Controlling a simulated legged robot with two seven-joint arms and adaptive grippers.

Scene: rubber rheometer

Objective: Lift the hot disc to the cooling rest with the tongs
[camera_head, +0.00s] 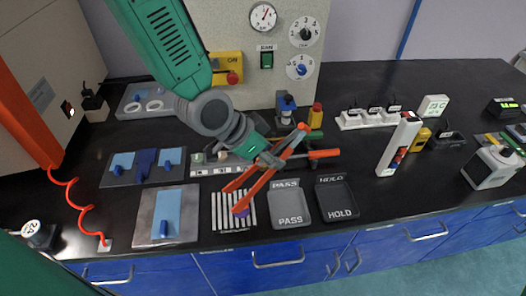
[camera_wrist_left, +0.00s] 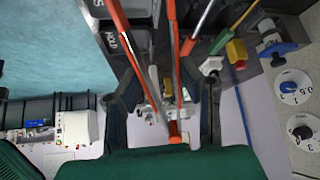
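My left gripper (camera_head: 272,158) is shut on the orange tongs (camera_head: 262,184), which also show between its fingers in the wrist view (camera_wrist_left: 177,75). The tongs point down and toward the front, with their two arms spread apart. Their tips are over the white-barred cooling rest (camera_head: 219,212). A small purple disc (camera_head: 241,212) shows at the tips, at the rest. I cannot tell whether the tips touch the disc or whether it bears on the bars. My right gripper is not in view.
The grey PASS tray (camera_head: 289,219) and the dark HOLD tray (camera_head: 338,214) lie right of the rest. A plate with a blue strip (camera_head: 191,213) lies left. A grey-white machine (camera_head: 248,75) stands behind. Clear black bench (camera_head: 415,195) lies farther right.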

